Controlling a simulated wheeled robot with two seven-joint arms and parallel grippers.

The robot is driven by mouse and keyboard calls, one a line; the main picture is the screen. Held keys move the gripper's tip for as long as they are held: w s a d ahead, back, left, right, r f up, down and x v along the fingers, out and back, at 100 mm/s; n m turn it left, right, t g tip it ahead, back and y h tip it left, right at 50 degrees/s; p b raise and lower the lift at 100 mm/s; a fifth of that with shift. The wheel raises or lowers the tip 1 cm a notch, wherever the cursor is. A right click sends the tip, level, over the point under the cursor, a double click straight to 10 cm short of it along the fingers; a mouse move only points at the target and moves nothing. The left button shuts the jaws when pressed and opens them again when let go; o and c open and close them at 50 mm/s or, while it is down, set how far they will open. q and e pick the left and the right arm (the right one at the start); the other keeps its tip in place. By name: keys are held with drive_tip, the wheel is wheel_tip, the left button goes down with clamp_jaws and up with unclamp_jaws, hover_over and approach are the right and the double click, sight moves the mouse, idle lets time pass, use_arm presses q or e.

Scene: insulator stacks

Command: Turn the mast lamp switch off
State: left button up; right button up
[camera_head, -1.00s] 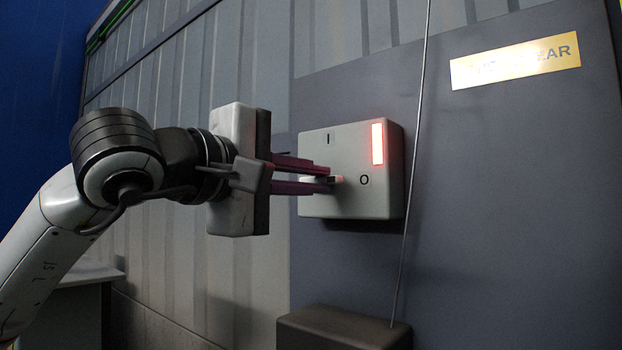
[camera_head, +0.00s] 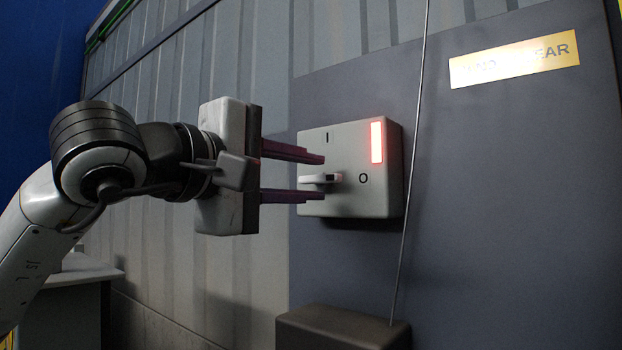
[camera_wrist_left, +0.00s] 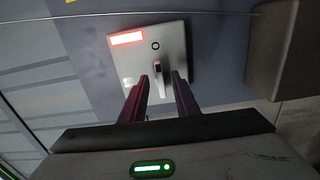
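The switch box (camera_head: 350,200) is a pale grey box on the dark wall panel. It has an "I" mark at the top, an "O" mark at the right and a glowing red lamp (camera_head: 377,143). Its pale lever (camera_head: 318,179) lies horizontal, in line with the "O". It also shows in the left wrist view (camera_wrist_left: 160,88). My left gripper (camera_head: 322,177) is open, with one finger above the lever and one below, apart from it. In the left wrist view the fingers (camera_wrist_left: 160,78) stand either side of the lever. My right gripper is not in view.
A thin cable (camera_head: 412,170) runs down just right of the switch box to a dark box (camera_head: 343,329) below. A yellow sign (camera_head: 514,66) is at upper right. A grey cabinet (camera_head: 65,310) stands at lower left.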

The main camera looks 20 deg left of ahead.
use_arm(q)
drive_tip(key=v, duration=0.9)
drive_tip(key=shift+b, duration=0.45)
